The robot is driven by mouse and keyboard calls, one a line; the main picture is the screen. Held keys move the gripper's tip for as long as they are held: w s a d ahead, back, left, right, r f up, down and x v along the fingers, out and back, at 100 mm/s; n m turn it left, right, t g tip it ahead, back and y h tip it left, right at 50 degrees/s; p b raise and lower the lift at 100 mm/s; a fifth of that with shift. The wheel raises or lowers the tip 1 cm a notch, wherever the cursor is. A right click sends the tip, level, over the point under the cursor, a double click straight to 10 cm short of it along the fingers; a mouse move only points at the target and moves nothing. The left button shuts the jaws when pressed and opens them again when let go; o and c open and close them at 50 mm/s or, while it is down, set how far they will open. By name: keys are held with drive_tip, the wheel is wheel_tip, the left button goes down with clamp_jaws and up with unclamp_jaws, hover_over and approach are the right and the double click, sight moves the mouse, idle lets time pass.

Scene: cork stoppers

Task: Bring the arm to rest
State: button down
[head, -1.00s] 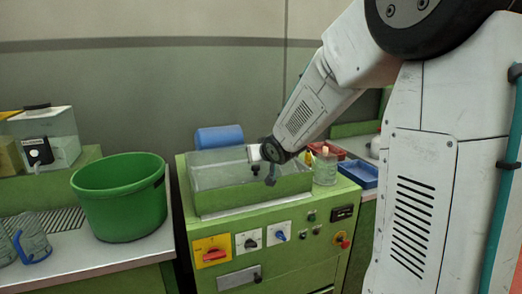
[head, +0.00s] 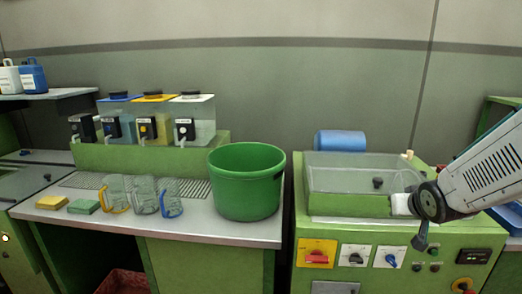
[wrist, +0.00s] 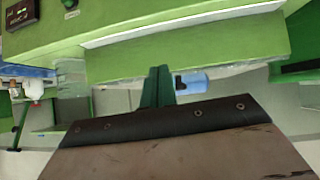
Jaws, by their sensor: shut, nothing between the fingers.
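My arm reaches in from the right edge of the head view. My gripper (head: 420,241) hangs down in front of the glass-sided basin (head: 345,176) on the green machine (head: 340,222). In the wrist view the two dark green fingers of my gripper (wrist: 157,85) are together, with nothing between them. The green front of the machine (wrist: 190,45) fills the upper part of that view.
A green bucket (head: 246,183) stands on the counter left of the machine. Several dispensers with taps, jugs with coloured handles, a yellow sponge (head: 52,202) and a green sponge (head: 84,206) are further left. A blue cylinder (head: 341,140) lies behind the basin.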

drive_tip(key=s+a+f+g, duration=0.1)
drive_tip(key=s+a+g, duration=0.2)
drive_tip(key=s+g, duration=0.55)
drive_tip(key=s+a+r+n+y, duration=0.1)
drive_tip(key=s+a+r, duration=0.2)
drive_tip(key=s, duration=0.6)
drive_tip(key=s+a+r+n+y, duration=0.1)
drive_tip(key=s+a+r, duration=0.3)
drive_tip(key=s+a, duration=0.3)
drive_tip(key=s, duration=0.2)
drive_tip(key=shift+s+a+r+y, duration=0.15)
drive_tip(key=shift+s+a+y, duration=0.15)
drive_tip(key=shift+s, duration=0.05)
drive_tip(key=c, duration=2.1)
unclamp_jaws()
drive_tip(key=shift+c, duration=0.2)
